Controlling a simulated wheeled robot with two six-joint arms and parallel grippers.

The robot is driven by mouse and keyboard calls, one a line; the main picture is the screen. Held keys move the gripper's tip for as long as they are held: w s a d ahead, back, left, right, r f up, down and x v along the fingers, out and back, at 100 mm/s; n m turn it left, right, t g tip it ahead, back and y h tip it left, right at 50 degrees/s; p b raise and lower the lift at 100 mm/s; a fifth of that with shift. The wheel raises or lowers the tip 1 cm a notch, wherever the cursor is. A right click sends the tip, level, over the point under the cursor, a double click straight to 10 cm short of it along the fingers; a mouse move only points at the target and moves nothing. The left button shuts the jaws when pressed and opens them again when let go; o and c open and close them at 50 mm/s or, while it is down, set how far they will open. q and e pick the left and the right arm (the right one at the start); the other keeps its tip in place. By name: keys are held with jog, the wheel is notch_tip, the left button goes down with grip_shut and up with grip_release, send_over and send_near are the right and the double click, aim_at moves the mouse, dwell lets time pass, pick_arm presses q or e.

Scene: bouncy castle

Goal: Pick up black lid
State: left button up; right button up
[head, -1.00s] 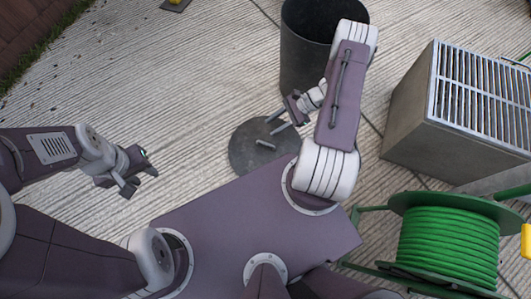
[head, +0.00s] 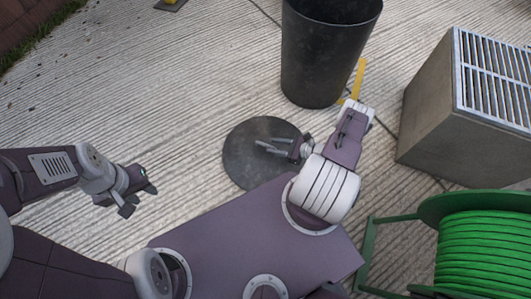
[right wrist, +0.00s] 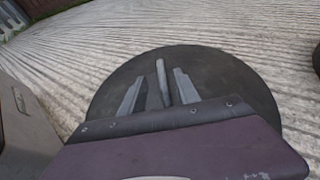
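The black lid (head: 240,166) is a dark round disc lying flat on the ground just ahead of my base. It also fills the middle of the right wrist view (right wrist: 238,92). Its bar handle (right wrist: 162,80) stands out between the two fingers of my right gripper (right wrist: 157,90). My right gripper is open, low over the lid; in the head view (head: 268,147) its fingers lie over the lid's middle. I cannot tell if either finger touches the handle. My left gripper (head: 140,200) is open and empty, left of the lid and apart from it.
A tall black open bin (head: 322,62) stands beyond the lid. A concrete block with a metal grille (head: 440,118) is on the right, with a green hose reel (head: 485,250) in front of it. A thin yellow thing (head: 359,78) shows beside the bin. Ground at left is clear.

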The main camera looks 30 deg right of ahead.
aim_at(265, 144)
jog(key=b+x, duration=0.1)
jog(key=x, duration=0.1)
jog(key=b+x, duration=0.2)
jog(key=shift+w+f, duration=0.2)
jog(key=shift+f, duration=0.25)
jog(key=shift+w+a, duration=0.15)
jog(key=shift+w, duration=0.05)
jog(key=shift+r, duration=0.15)
grip_shut()
dwell(0.6)
